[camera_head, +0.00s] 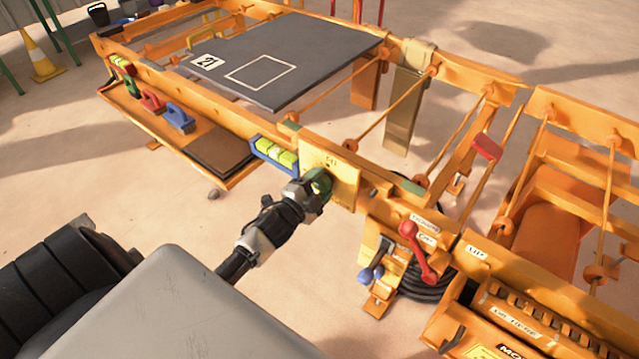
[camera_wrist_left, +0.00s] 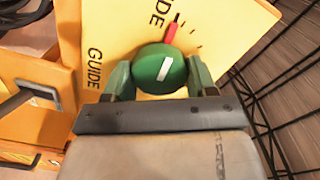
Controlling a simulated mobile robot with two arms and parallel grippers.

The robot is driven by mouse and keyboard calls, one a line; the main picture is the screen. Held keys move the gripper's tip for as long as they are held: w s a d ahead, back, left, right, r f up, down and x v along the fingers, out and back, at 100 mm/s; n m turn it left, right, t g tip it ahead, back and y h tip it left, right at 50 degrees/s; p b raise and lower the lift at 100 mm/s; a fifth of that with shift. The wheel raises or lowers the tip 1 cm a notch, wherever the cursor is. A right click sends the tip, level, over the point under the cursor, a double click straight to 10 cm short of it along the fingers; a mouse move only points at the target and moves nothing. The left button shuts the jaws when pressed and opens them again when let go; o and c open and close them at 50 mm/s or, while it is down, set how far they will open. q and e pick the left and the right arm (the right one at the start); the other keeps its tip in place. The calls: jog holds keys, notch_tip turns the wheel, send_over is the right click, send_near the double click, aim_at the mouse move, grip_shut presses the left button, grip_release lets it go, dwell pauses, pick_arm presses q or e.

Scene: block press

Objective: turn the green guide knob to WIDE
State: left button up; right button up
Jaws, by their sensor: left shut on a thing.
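The green guide knob (camera_wrist_left: 158,66) is round and sits on a yellow plate (camera_wrist_left: 112,36). A white line on the knob points up and to the right in the left wrist view. The plate carries a red mark (camera_wrist_left: 171,32) above the knob, short dark ticks and partly cut-off lettering, with GUIDE at the left. In the head view, the knob (camera_head: 320,181) shows on the plate (camera_head: 345,181) on the orange frame's near side. My left gripper (camera_wrist_left: 160,78) is shut on the knob, one finger on each side. It also shows in the head view (camera_head: 312,190). My right gripper is not in view.
A red-knobbed lever (camera_head: 415,246) and blue-tipped levers (camera_head: 371,274) stand at lower right. A grey board (camera_head: 320,45) lies on the frame. Sandy floor is open below the arm.

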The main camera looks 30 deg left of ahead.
pick_arm(q)
jog(key=o, duration=0.9)
jog(key=shift+s, duration=0.1)
jog(key=shift+s, duration=0.4)
jog(key=s, duration=0.6)
jog(key=s+a, duration=0.1)
jog(key=s, duration=0.2)
jog(key=shift+s+p, duration=0.3)
jog(key=shift+s, duration=0.1)
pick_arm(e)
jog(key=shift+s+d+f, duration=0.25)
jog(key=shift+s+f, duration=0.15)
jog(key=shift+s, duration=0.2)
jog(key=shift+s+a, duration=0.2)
